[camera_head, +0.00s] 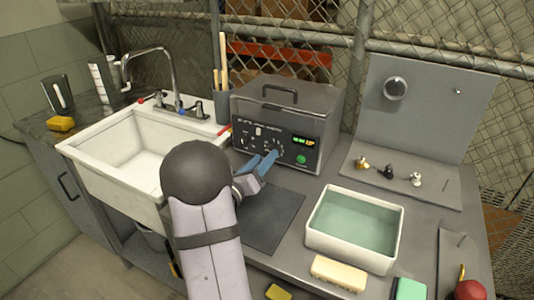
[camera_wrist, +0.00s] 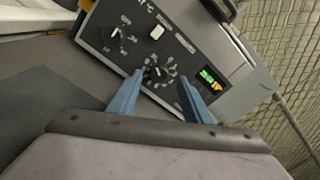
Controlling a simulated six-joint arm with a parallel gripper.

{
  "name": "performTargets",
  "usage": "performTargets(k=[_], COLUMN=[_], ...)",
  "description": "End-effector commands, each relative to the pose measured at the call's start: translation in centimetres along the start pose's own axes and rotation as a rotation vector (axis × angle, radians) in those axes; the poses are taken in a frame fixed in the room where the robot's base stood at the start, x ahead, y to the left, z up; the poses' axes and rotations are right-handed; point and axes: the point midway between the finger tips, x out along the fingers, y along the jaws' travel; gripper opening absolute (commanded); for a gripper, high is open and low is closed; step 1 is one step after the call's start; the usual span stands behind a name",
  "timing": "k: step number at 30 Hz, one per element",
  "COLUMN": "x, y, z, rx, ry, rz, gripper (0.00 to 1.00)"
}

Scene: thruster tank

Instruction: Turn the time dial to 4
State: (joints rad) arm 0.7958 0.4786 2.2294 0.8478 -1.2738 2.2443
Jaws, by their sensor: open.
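The time dial (camera_wrist: 155,72) is a dark knob ringed by white marks on the front panel of a grey metal tank unit (camera_head: 285,95). Its exact setting is too small to read. My gripper (camera_wrist: 161,90) has two blue fingers. They are open and spread to either side of the dial, with a gap around the knob. In the head view my gripper (camera_head: 266,160) is in front of the panel and partly hides the dial area. A second dial (camera_wrist: 115,33) with an OFF mark sits to the left. A lit green display (camera_wrist: 207,77) is to the right.
A green button (camera_head: 301,159) is right of the dials. A white sink (camera_head: 100,150) with a faucet is at left. A water-filled white basin (camera_head: 318,243) is at right, with a dark mat (camera_head: 272,222) between. A grey board (camera_head: 425,100) stands at back right.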

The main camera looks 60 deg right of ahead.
Motion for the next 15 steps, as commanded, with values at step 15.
performTargets(k=[15], x=[3.1], y=[0.0], z=[0.0], rx=[-0.001], ry=[-0.001], rz=[0.0], gripper=[0.45])
